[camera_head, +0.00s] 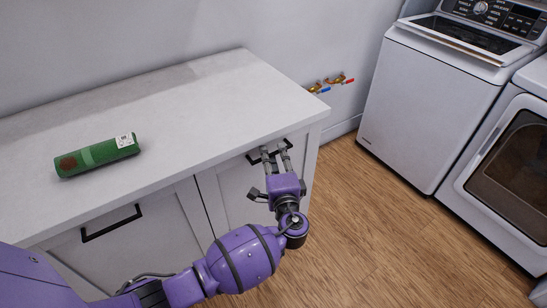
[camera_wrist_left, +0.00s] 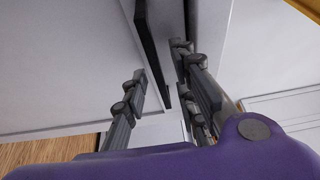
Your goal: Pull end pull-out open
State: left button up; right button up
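The end pull-out (camera_head: 236,200) is the narrow white front at the right end of the white cabinet, below the countertop. Its front looks flush with the cabinet. Its dark bar handle (camera_head: 253,158) sits near the top edge and is partly hidden by my left gripper (camera_head: 276,155). In the left wrist view the black handle (camera_wrist_left: 150,45) runs between the two fingers of my left gripper (camera_wrist_left: 161,65). The fingers are apart, one on each side of the bar, with a visible gap. I cannot tell whether either finger touches it. My right gripper is in neither view.
A green cylinder (camera_head: 97,156) lies on the white countertop (camera_head: 180,115). Another dark handle (camera_head: 111,223) is on the front to the left. A washer (camera_head: 425,100) and a dryer (camera_head: 510,180) stand at right. Wood floor (camera_head: 365,220) lies open between them and the cabinet.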

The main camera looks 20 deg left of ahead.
pick_arm(q)
grip_shut()
dwell(0.4)
